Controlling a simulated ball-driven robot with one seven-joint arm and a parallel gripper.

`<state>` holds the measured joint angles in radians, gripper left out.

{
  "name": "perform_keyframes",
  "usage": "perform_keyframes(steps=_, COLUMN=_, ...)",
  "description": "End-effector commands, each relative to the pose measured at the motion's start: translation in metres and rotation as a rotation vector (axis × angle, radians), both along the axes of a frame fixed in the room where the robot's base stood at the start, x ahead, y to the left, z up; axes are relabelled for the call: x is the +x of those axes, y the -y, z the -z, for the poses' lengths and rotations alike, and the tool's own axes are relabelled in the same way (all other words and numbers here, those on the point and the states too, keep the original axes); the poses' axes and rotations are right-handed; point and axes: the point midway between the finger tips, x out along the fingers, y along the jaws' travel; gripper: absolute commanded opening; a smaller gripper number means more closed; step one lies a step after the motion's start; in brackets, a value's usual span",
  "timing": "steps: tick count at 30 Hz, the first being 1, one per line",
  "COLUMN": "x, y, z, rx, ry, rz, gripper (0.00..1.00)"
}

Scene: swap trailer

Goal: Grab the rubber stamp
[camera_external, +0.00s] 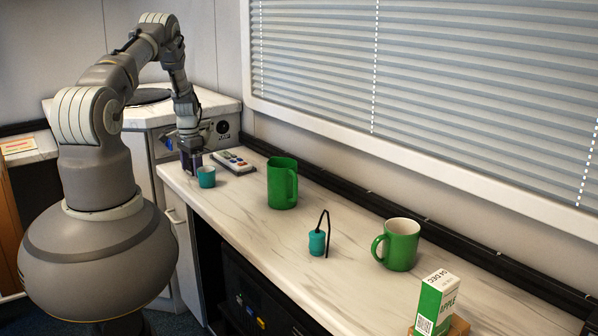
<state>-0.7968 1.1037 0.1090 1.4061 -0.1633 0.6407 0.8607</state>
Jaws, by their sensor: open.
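My gripper (190,163) points down at the far left end of the marble-patterned counter (250,213), just left of a small teal cup (207,177). It is open. Dark, purplish surfaces show at its fingertips. I cannot tell whether these are the fingers alone or a small thing between them, which could be the rubber stamp. No other thing in view is clearly a rubber stamp. A small teal cylinder (317,243) with a thin, bent black piece stands mid-counter, well away from my gripper.
A tall green mug (282,184) and a wider green mug (402,245) stand along the counter. Blinds (420,80) and the wall bound the back.

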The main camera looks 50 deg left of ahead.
Motion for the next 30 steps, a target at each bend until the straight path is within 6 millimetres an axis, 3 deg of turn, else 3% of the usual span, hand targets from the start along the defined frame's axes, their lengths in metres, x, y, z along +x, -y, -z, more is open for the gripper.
perform_keyframes(steps=1, x=0.0, y=0.0, z=-0.001, rx=0.0, ry=0.0, rz=0.0, gripper=0.81)
perform_keyframes(steps=9, x=0.0, y=0.0, z=-0.001, rx=0.0, ry=0.0, rz=0.0, gripper=0.2)
perform_keyframes(steps=19, x=0.0, y=0.0, z=-0.005, rx=0.0, ry=0.001, rz=0.0, gripper=0.2)
perform_keyframes(steps=28, x=0.0, y=0.0, z=-0.04, rx=0.001, ry=0.001, rz=0.0, gripper=0.2)
perform_keyframes(steps=30, x=-0.008, y=0.008, z=-0.04, rx=-0.002, ry=-0.002, rz=-0.001, gripper=0.2)
